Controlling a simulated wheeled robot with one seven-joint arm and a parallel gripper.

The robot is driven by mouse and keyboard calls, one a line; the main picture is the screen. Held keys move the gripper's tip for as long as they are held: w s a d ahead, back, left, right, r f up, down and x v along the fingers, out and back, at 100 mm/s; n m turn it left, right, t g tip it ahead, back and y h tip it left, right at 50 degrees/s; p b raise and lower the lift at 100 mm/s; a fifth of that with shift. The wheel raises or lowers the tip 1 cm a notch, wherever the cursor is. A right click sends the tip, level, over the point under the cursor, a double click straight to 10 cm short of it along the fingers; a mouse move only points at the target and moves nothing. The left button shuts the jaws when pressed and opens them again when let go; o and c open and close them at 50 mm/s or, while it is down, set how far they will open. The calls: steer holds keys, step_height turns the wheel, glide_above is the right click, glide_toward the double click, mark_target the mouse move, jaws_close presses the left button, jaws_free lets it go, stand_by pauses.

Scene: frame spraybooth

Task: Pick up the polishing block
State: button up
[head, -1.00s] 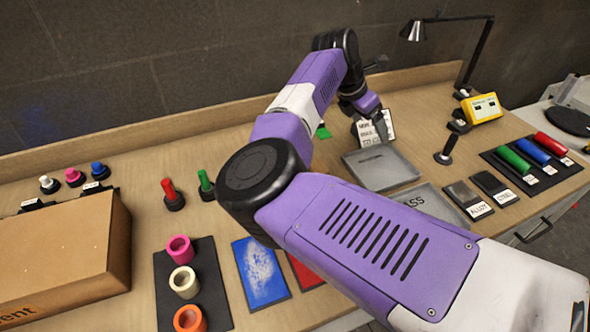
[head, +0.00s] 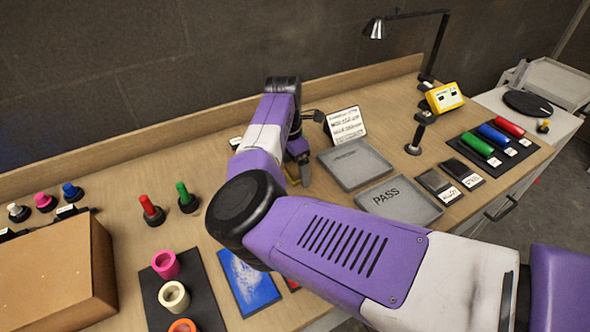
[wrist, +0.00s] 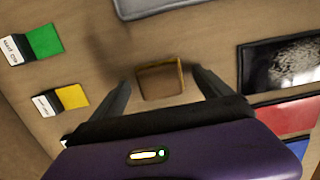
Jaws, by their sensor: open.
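A small tan-brown block with darker edges, which looks like the polishing block (wrist: 160,79), lies on the wooden bench in the wrist view. My gripper (wrist: 162,90) is open, with one finger on each side of the block in that view. I cannot tell how far above the block the fingers are, and I see no contact. In the head view my gripper (head: 303,174) points down near the bench, left of the grey tray.
A grey tray (head: 355,183) and the PASS tray (head: 371,199) lie right of my gripper. Green (wrist: 44,41) and yellow (wrist: 72,97) labelled pieces are left of the block; a dark-framed panel (wrist: 250,64) is right. A sign (head: 346,125) stands behind. Bare bench surrounds the block.

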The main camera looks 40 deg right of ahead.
mark_target(295, 167)
steer(key=shift+f, duration=0.3)
steer(key=c, duration=1.5)
steer(key=shift+o, duration=0.2)
steer(key=shift+r, duration=0.1)
step_height(295, 167, up, 20)
steer(key=b, duration=0.2)
steer(key=shift+b, duration=0.3)
